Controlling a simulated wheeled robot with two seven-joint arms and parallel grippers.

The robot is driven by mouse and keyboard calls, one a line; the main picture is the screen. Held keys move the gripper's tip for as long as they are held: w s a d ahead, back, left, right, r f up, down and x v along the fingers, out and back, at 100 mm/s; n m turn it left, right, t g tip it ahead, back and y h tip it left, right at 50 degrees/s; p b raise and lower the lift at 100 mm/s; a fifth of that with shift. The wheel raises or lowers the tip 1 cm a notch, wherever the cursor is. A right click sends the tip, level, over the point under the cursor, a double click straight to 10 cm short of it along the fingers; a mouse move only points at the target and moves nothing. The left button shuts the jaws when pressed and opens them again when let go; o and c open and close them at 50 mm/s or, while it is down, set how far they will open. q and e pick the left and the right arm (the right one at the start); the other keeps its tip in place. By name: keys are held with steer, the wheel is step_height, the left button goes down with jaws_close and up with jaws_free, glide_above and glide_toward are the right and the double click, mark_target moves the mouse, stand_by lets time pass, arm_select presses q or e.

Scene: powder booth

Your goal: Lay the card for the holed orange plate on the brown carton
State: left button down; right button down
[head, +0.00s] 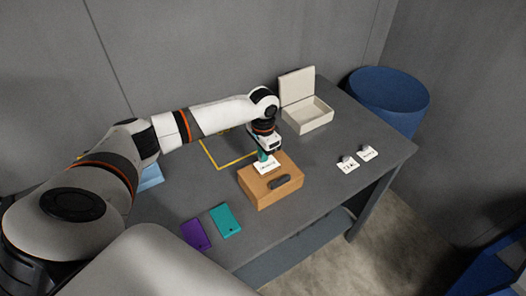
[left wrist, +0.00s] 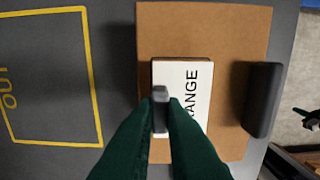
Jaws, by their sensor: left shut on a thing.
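My left gripper (head: 262,156), with dark green fingers, is over the brown carton (head: 257,194). It is shut on the grey grip of a white card (head: 268,168). In the left wrist view the card (left wrist: 194,75) shows the letters "ANGE"; the fingers (left wrist: 161,110) cover the rest. The card is over the carton's top (left wrist: 205,25), left of a dark bar (left wrist: 263,100). I cannot tell whether it touches the top. A holed orange plate is not visible.
A teal plate (head: 225,220) and a purple plate (head: 195,235) lie at the table's front. A "TEAL" card (head: 347,166) and another card (head: 368,153) lie at the right. An open cream box (head: 307,116) stands behind. A yellow outline (left wrist: 92,80) marks the table.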

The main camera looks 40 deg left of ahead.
arm_select(q)
steer(key=shift+f, duration=0.55)
stand_by(0.4)
steer(key=shift+f, duration=0.1)
stand_by(0.4)
steer(key=c, duration=1.4)
jaws_free()
steer(key=shift+c, duration=0.2)
step_height(320, 180, up, 12)
steer(key=b, duration=0.2)
